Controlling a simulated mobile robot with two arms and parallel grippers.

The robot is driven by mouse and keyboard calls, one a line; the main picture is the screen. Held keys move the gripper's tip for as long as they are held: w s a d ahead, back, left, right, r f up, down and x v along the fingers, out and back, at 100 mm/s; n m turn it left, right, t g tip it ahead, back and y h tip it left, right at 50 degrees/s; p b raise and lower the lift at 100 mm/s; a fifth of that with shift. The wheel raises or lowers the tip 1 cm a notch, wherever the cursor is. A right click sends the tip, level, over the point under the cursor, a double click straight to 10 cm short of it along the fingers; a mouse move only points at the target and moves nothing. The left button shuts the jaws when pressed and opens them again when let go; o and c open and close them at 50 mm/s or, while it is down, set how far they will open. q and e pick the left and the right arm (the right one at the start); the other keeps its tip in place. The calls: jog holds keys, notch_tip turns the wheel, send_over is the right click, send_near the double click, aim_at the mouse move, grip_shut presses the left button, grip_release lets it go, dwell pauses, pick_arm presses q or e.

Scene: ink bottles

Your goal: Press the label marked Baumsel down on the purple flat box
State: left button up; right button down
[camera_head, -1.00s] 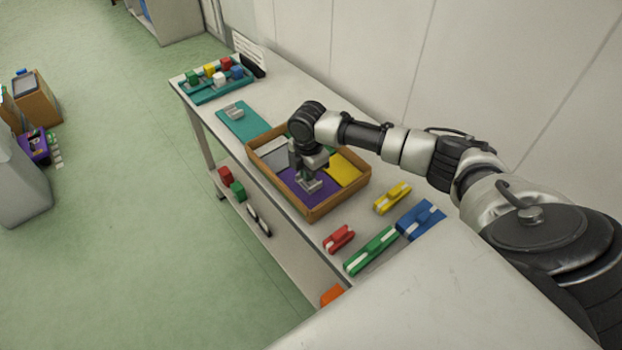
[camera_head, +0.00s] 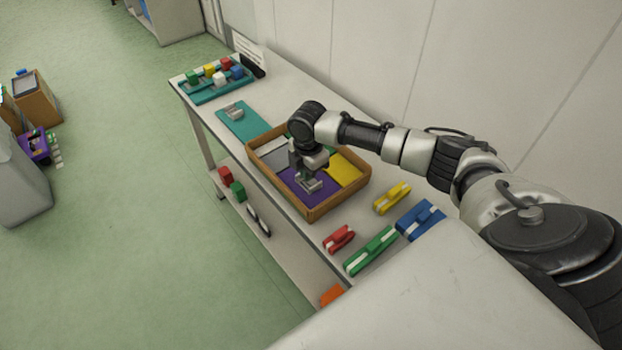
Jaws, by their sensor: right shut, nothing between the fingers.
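A wooden tray (camera_head: 322,209) on the narrow bench holds several flat coloured boxes. The purple flat box (camera_head: 299,190) lies in its near part, partly hidden by my right gripper. My right gripper (camera_head: 311,188) points down over the purple box with its fingers shut; it seems to be at or just above the box's top, and I cannot tell whether it touches. No label marked Baumsel can be made out; it may be under the gripper or too small to see. My left gripper is not in view.
A yellow flat box (camera_head: 345,168) and a grey one (camera_head: 274,152) share the tray. Red (camera_head: 339,238), green (camera_head: 370,251), yellow (camera_head: 392,198) and blue (camera_head: 420,219) items lie right of it. A teal board (camera_head: 240,121) and a teal rack (camera_head: 218,91) with coloured blocks stand left.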

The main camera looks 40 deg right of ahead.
aim_at(308, 183)
jog(key=shift+s+f+b, duration=0.1)
jog(key=shift+f+b, duration=0.5)
jog(key=shift+f, duration=0.65)
dwell(1.2)
jog(key=shift+r, duration=0.1)
notch_tip(308, 183, up, 7)
jog(key=p, duration=0.7)
jog(key=shift+p, duration=0.35)
dwell(0.3)
